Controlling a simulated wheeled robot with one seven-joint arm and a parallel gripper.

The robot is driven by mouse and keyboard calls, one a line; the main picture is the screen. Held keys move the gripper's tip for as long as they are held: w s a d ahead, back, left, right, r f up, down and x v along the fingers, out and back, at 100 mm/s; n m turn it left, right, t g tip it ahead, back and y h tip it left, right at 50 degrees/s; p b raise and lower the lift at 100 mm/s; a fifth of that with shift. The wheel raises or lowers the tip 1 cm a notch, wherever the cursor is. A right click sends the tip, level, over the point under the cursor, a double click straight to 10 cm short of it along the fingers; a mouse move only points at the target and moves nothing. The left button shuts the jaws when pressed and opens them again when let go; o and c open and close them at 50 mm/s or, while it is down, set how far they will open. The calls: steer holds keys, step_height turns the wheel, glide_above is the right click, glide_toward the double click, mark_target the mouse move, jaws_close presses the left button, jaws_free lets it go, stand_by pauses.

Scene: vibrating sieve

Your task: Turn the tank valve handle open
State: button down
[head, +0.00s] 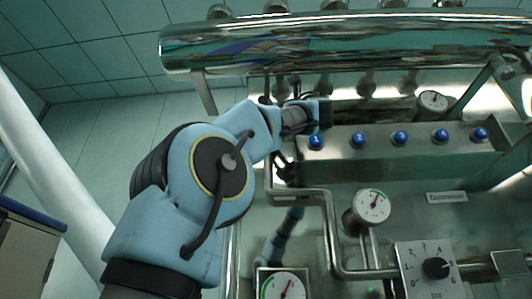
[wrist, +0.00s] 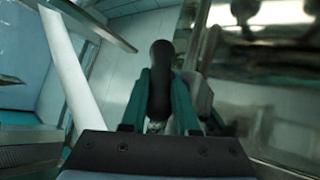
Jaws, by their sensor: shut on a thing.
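In the wrist view, the black rounded knob of the valve handle (wrist: 161,57) stands upright between the two teal fingers of my gripper (wrist: 163,84). The fingers are shut on it, one on each side. The top of the knob rises above the fingertips, and its lower part is hidden between them. In the head view, my light blue arm reaches up to the left end of the steel machine, below the large pipe. There the arm hides the handle, and the fingers cannot be made out clearly.
A large polished pipe (head: 340,48) runs above my arm. A row of blue buttons (head: 400,138) lies on a steel panel to the right. Gauges (head: 373,205), a dial plate (head: 428,284) and thin bent pipes are below. A white post (head: 52,165) stands at left.

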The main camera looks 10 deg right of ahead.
steer(key=shift+a+f+m+t+h+b, duration=0.1)
steer(key=shift+f+m+t+h+b, duration=0.1)
steer(key=shift+m+t+h+b, duration=1.35)
steer(key=shift+r+m, duration=0.1)
steer(key=shift+m, duration=0.65)
steer(key=shift+r+m+t+h, duration=0.1)
steer(key=shift+m+t+h, duration=0.15)
steer(key=shift+m+t, duration=0.1)
steer(key=c, duration=0.7)
jaws_free()
steer(key=b+v, duration=0.7)
steer(key=v, duration=0.4)
steer(key=shift+w, duration=0.1)
